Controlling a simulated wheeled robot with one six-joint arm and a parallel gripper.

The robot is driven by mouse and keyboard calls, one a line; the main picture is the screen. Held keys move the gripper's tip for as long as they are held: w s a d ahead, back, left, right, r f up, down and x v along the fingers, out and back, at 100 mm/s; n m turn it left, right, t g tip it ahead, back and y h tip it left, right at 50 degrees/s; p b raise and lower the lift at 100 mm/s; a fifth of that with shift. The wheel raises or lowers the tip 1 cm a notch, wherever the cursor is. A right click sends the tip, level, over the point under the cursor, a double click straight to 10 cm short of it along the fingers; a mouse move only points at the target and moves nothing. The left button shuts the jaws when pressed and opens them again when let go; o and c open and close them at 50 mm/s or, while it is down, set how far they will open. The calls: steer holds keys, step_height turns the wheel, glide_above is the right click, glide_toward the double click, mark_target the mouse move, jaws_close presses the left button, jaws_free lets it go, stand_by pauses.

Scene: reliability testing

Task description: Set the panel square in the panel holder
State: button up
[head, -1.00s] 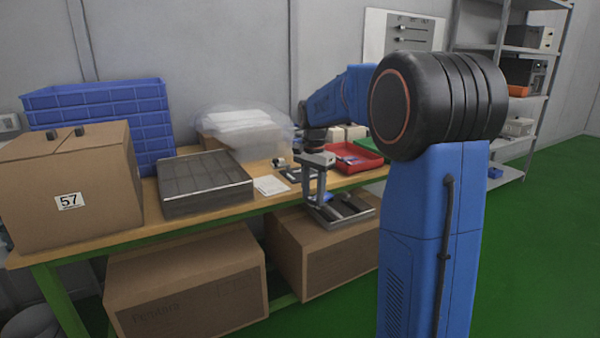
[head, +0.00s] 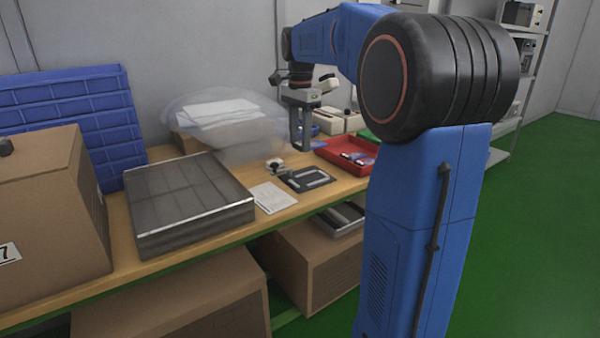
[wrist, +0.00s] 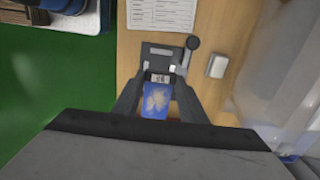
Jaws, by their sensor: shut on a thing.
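The panel holder, a dark plate (wrist: 160,57) with a round-knobbed lever at one side, lies on the bench just beyond the fingertips in the wrist view. In the head view the dark holder (head: 306,179) lies flat on the bench, and my gripper (head: 300,148) hangs above and behind it. The wrist view does not show the height gap clearly.
A white sheet (head: 272,197) and a grey lidded case (head: 187,222) lie left of the holder. A red tray (head: 366,169) with small items stands right. A clear bag (head: 196,146) lies behind. A small white block (wrist: 217,66) sits beside the holder.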

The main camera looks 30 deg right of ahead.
glide_above(300, 182)
step_height(300, 182, down, 10)
steer(key=shift+r, duration=0.15)
stand_by(0.3)
steer(key=shift+f, duration=0.6)
steer(key=o, duration=0.7)
steer(key=shift+o, duration=0.2)
steer(key=shift+r, duration=0.15)
step_height(300, 182, up, 13)
steer(key=shift+f, duration=0.1)
